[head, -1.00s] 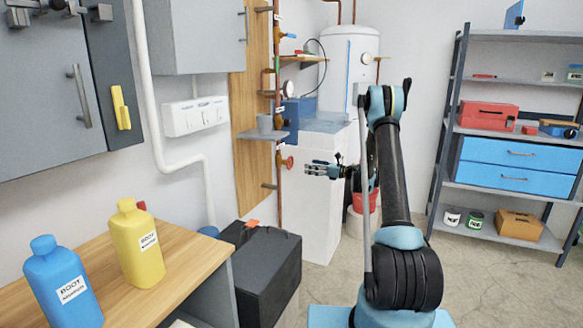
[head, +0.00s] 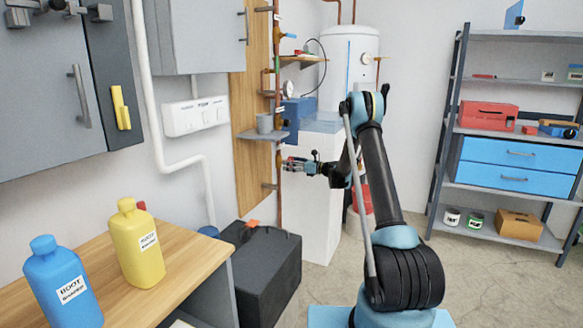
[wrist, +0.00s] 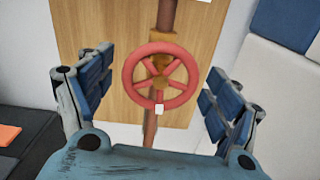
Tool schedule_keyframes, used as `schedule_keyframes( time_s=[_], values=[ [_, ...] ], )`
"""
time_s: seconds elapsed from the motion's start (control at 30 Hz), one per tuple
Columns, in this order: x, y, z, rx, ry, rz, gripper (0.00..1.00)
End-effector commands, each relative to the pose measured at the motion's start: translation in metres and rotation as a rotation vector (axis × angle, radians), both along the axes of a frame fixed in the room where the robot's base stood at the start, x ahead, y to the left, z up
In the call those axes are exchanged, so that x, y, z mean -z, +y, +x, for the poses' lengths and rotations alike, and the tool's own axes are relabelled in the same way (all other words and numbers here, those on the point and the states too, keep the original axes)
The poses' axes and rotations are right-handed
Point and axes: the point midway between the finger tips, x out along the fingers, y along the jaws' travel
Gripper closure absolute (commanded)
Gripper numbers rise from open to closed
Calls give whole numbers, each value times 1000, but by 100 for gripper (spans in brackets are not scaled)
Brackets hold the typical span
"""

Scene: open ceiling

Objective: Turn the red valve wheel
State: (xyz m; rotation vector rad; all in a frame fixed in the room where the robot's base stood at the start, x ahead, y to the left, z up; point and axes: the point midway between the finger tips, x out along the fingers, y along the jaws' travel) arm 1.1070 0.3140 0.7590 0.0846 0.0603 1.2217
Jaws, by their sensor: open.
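The red valve wheel (wrist: 160,76) shows in the wrist view as a spoked ring on a brass fitting, on a vertical copper pipe (wrist: 151,128). My gripper (wrist: 160,100) is open, with one blue-padded finger left of the wheel and the other right of it. The wheel appears centred between the fingers, apart from both in the picture; the depth gap is hard to tell. In the head view my gripper (head: 285,164) reaches left to the pipe and mostly covers the wheel.
A wooden backboard (head: 250,170) stands behind the pipe. A small grey shelf (head: 262,135) with a cup (head: 265,123) sits just above the gripper. A black chest (head: 262,265) stands below, and a white cabinet (head: 312,195) is close on the right.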

Motion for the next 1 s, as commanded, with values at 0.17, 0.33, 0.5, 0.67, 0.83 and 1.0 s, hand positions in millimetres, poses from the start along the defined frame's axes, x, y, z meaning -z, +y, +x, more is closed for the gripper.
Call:
schedule_keyframes(
  time_s=[0.17,0.33,0.5,0.67,0.83,1.0],
  values=[
    [0,0,0,0,0,0,26],
    [0,0,0,0,0,0,62],
    [0,0,0,0,-1,0,62],
    [0,0,0,0,-19,-7,62],
    [0,0,0,0,-83,-30,62],
    [0,0,1,0,-196,-70,62]
  ],
)
